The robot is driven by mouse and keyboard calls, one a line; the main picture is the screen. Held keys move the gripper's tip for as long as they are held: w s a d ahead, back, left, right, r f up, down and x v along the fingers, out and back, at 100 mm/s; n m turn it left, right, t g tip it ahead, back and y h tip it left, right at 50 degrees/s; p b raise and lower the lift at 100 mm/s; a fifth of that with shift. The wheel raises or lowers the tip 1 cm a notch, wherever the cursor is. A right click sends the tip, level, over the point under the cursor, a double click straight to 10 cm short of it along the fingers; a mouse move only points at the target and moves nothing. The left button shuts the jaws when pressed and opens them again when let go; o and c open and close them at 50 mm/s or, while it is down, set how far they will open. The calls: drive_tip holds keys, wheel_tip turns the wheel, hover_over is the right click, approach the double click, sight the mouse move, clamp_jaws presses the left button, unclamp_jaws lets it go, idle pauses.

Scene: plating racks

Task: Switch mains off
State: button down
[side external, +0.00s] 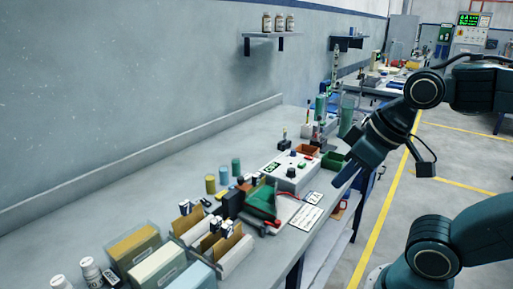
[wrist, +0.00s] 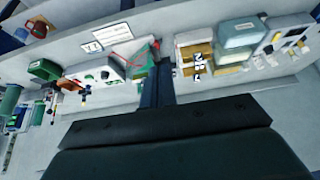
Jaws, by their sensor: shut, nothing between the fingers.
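A white box (side external: 287,180) that looks like a power supply stands on the bench in the side view. My gripper (side external: 341,181) is shut and empty, pointing down to the left, to the right of the box and apparently above the bench's front edge. In the wrist view the shut fingers (wrist: 157,72) point at the bench beside a green piece (wrist: 142,84) with red leads.
Near the box are a green tray (side external: 333,160), a brown tray (side external: 306,151) and white label cards (side external: 306,217). Bins and folders (side external: 160,262) fill the near bench. Coloured jars (side external: 223,174) stand behind. The floor beside the bench is clear.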

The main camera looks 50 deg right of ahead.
drive_tip(key=w+d+r+m+g, duration=0.2)
drive_tip(key=w+d+r+m, duration=0.35)
drive_tip(key=w, duration=0.45)
drive_tip(key=m+g, duration=0.4)
drive_tip(key=m, duration=0.9)
hover_over(306, 156)
wheel_tip(306, 156, down, 8)
drive_tip(key=f, duration=0.1)
drive_tip(key=shift+s+r+n, duration=0.1)
drive_tip(key=shift+r+n, duration=0.15)
drive_tip(key=shift+f, duration=0.15)
wheel_tip(306, 156, down, 14)
drive_tip(key=shift+r, duration=0.1)
